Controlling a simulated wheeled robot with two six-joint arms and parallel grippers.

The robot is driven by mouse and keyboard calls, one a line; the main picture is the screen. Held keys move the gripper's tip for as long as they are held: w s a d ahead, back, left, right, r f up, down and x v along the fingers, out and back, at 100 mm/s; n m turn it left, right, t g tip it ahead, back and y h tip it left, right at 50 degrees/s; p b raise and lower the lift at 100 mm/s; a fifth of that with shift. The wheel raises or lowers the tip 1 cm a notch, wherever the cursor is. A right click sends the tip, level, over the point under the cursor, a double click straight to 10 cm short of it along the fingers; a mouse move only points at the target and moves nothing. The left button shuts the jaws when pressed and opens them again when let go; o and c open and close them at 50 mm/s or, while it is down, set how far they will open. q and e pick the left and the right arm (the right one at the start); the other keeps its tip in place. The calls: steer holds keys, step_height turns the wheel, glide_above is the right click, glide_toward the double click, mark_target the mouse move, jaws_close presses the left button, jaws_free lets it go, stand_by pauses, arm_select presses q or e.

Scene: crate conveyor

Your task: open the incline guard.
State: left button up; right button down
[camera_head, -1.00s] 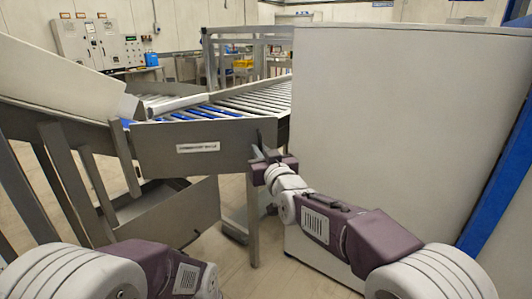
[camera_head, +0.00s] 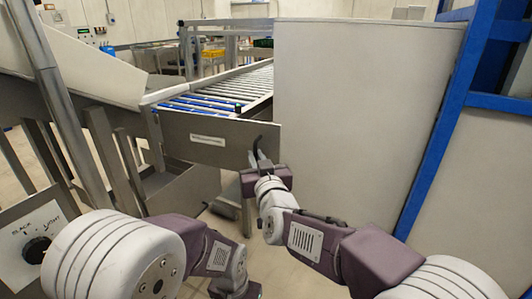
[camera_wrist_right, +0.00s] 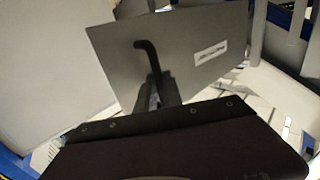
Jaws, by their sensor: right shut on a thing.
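The incline guard (camera_head: 205,138) is a grey metal panel with a white label, across the near end of the roller conveyor. A dark bent handle (camera_wrist_right: 147,58) stands on its face, near its right end in the head view. My right gripper (camera_head: 260,160) is shut on this handle. The wrist view shows the dark fingers (camera_wrist_right: 160,92) around the handle's lower part, which they hide. My left arm reaches in at the bottom of the head view, but its gripper fingers are not visible.
The roller conveyor (camera_head: 215,97) runs away behind the guard. A large pale cabinet (camera_head: 365,120) stands close on the right, with a blue frame (camera_head: 440,130) beyond it. Grey posts and a control box with a black knob (camera_head: 37,250) are at the left.

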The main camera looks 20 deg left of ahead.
steer(key=shift+s+a+r, duration=0.1)
steer(key=shift+s+r, duration=0.1)
steer(key=shift+s, duration=0.2)
steer(key=c, duration=1.8)
jaws_free()
steer(key=shift+o, duration=0.2)
steer(key=shift+a, duration=0.2)
steer(key=shift+d+f, duration=0.1)
steer(key=shift+d, duration=0.05)
steer(key=v, duration=0.9)
